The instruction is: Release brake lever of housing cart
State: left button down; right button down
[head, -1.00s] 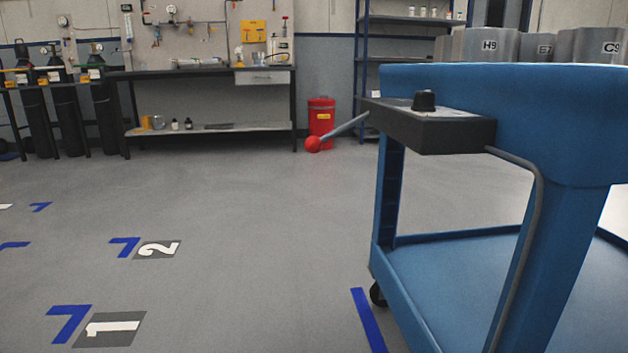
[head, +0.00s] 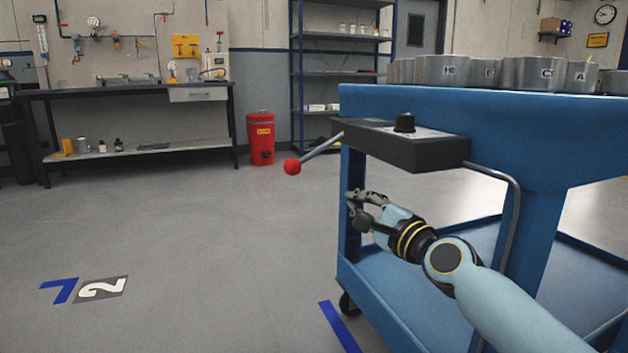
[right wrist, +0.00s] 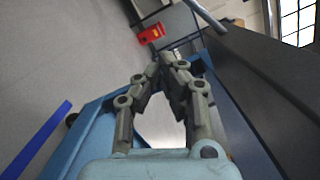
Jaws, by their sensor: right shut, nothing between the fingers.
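The brake lever (head: 322,147) is a grey rod with a red ball knob (head: 292,167). It sticks out to the left and slopes down from a dark box (head: 410,147) on the blue housing cart (head: 520,115). My right gripper (head: 350,198) is shut and empty, below and to the right of the knob and apart from it. In the right wrist view its fingertips (right wrist: 168,58) meet, and a grey rod that looks like the lever (right wrist: 204,15) shows beyond them at the top. The red knob is not clear there. My left gripper is not in view.
Several grey metal housings (head: 455,71) stand on the cart top. A black dial (head: 404,122) tops the box, and a bent grey tube (head: 512,220) runs down from it. A red bin (head: 260,140) stands behind. The floor left of the cart is clear.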

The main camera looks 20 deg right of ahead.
aim_at(317, 150)
jog(key=shift+w, duration=0.1)
